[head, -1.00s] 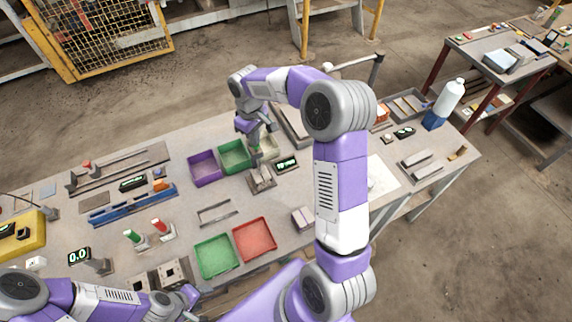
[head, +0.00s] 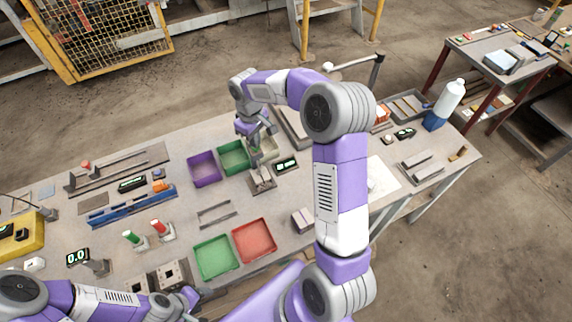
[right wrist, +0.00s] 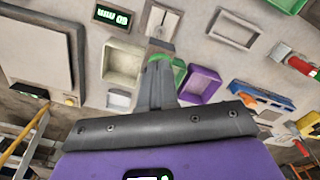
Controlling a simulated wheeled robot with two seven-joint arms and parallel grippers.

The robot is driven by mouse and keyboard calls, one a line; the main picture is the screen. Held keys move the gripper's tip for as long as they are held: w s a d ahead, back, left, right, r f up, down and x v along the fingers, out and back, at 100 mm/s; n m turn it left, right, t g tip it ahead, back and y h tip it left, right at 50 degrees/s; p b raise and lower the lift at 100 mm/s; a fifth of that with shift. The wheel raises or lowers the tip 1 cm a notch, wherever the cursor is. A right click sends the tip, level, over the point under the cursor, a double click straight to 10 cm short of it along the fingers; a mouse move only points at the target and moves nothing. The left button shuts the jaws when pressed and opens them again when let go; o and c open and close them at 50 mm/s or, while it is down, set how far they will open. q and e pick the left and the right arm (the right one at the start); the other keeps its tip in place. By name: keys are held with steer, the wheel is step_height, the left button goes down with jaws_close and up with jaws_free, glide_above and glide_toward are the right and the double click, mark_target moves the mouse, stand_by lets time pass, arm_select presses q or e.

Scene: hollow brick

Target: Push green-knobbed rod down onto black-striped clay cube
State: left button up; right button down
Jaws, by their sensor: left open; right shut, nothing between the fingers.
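Two stands with upright handles are near the front left of the bench in the head view, one green-topped (head: 130,238) and one red-topped (head: 159,226). I cannot tell which rod the task names. No cube with clear black stripes can be made out. My right gripper (head: 256,160) is shut and empty, over the back of the bench by a grey metal fixture (head: 263,181). In the right wrist view its shut fingers (right wrist: 160,50) point towards that fixture (right wrist: 161,18). My left gripper (head: 190,297) is open and empty at the front edge, partly hidden by its arm.
Purple (head: 204,168) and green (head: 234,156) trays stand left of my right gripper. Front green (head: 215,257) and red (head: 255,240) trays lie nearer. A small display (head: 286,164) is beside the fixture. A grey block (head: 302,220) stands at the right.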

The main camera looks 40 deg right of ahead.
step_height(320, 180, up, 7)
steer(key=p, duration=0.5)
stand_by(0.3)
stand_by(0.5)
